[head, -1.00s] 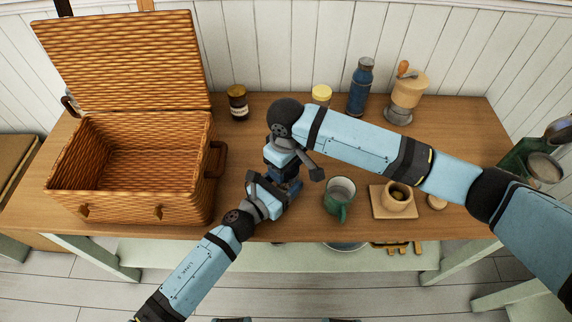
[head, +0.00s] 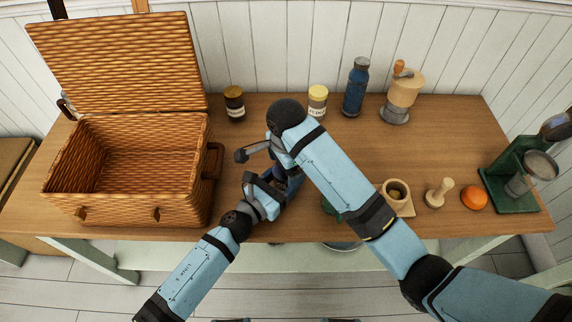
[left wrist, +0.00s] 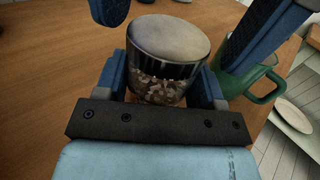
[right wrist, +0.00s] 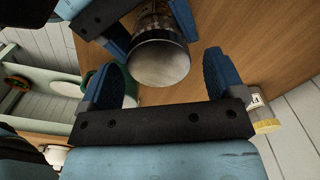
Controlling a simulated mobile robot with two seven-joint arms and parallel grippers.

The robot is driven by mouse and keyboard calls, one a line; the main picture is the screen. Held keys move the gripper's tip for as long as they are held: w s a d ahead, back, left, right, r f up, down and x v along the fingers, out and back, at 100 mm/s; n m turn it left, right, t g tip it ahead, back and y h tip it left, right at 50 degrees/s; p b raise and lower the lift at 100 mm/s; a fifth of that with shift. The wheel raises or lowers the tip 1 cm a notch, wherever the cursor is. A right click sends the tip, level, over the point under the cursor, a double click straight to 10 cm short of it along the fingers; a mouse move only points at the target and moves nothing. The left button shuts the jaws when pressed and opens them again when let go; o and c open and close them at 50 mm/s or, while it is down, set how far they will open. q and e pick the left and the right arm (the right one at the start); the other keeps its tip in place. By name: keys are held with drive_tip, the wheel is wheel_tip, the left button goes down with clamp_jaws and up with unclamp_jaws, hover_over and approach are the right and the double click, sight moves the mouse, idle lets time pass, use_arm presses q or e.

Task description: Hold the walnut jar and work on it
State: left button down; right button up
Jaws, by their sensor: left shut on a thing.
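The walnut jar (left wrist: 160,82) is a clear glass jar with brown pieces inside and a grey metal lid (left wrist: 168,38). The lid also shows in the right wrist view (right wrist: 158,63). My left gripper (head: 277,187) is shut on the jar's body, with a finger on each side, above the front of the table. My right gripper (right wrist: 162,66) is open. Its fingers are on either side of the lid, with gaps between them and it. In the head view the jar is hidden by my grippers and right arm.
An open wicker basket (head: 62,180) stands left. A dark jar (head: 234,104), yellow-lidded jar (head: 317,100), blue bottle (head: 355,88) and grinder (head: 402,95) stand at the back. A green mug (left wrist: 262,80) is close by. An orange (head: 473,197) lies right.

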drive_tip(key=shift+w+r, duration=0.15)
drive_tip(key=shift+r, duration=2.05)
drive_tip(key=shift+c, duration=0.2)
